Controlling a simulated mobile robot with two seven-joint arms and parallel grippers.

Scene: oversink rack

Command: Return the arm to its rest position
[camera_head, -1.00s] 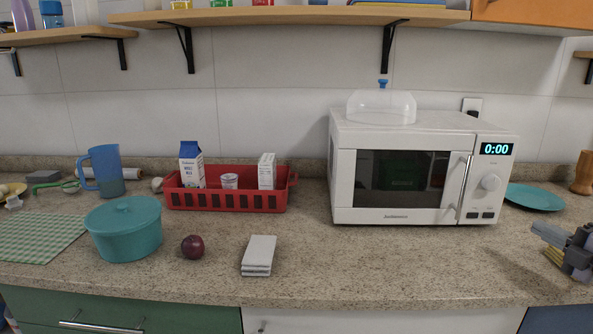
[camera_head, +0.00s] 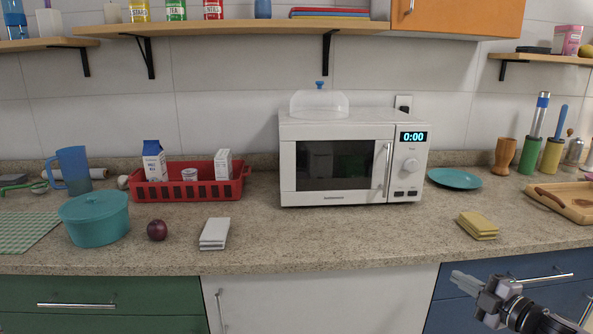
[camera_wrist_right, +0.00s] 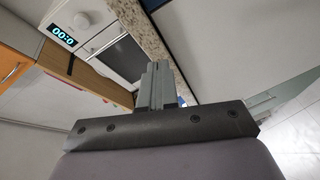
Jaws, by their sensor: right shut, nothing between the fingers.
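My right gripper (camera_head: 466,279) is in front of the counter's edge at the lower right of the head view, before the blue drawers (camera_head: 520,275). It is shut and holds nothing. In the right wrist view its fingers (camera_wrist_right: 157,85) are pressed together, with the microwave (camera_wrist_right: 120,55) and the counter edge (camera_wrist_right: 148,32) beyond them, tilted. My left gripper is not in view.
The counter (camera_head: 340,235) holds a white microwave (camera_head: 350,160), red basket (camera_head: 190,190), teal pot (camera_head: 95,218), plum-coloured round item (camera_head: 157,230), folded grey cloth (camera_head: 214,234), yellow cloths (camera_head: 478,225) and teal plate (camera_head: 455,179). A wooden board (camera_head: 570,200) lies at right.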

